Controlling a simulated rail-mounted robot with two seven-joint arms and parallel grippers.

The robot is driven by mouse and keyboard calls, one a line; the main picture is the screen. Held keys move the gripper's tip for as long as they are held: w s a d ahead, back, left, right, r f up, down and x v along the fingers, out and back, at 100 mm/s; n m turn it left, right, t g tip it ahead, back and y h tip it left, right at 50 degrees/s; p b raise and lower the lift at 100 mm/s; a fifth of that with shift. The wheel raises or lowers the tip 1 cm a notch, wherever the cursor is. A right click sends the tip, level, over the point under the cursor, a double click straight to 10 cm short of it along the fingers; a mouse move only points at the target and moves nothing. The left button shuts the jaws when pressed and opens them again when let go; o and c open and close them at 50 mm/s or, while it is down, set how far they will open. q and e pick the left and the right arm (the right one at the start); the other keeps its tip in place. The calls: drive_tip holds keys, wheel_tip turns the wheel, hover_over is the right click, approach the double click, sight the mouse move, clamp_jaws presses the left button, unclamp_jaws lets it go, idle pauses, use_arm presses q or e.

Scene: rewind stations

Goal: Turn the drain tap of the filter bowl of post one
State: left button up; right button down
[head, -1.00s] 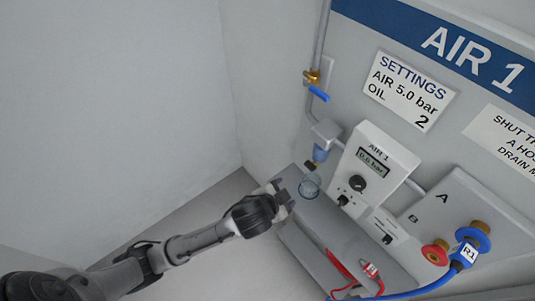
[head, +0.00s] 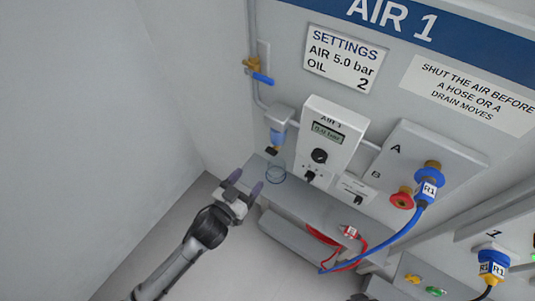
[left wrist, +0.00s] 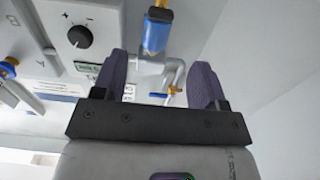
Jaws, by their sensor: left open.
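The filter bowl of post one (head: 279,136) is a small blue bowl under a grey head on the air line. Its drain tap (head: 271,151) is a small dark and brass piece at the bottom of the bowl. My left gripper (head: 246,182) is open and empty, below and left of the tap, apart from it. In the left wrist view the bowl (left wrist: 155,37) shows between and beyond my two open fingers (left wrist: 159,65), with the tap (left wrist: 160,12) at the picture's top edge.
The AIR 1 regulator box (head: 327,135) is right of the bowl. A blue-levered valve (head: 262,78) is above. Hoses (head: 390,238) hang at right.

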sight(269, 153)
use_arm(q)
drive_tip(key=b+x, duration=0.1)
drive_tip(key=x, duration=0.8)
drive_tip(key=shift+b+x, duration=0.3)
drive_tip(key=shift+x, duration=0.7)
drive_tip(key=shift+a, duration=0.1)
drive_tip(key=shift+c, duration=0.3)
drive_tip(key=c, duration=0.9)
drive_tip(key=shift+o, duration=0.2)
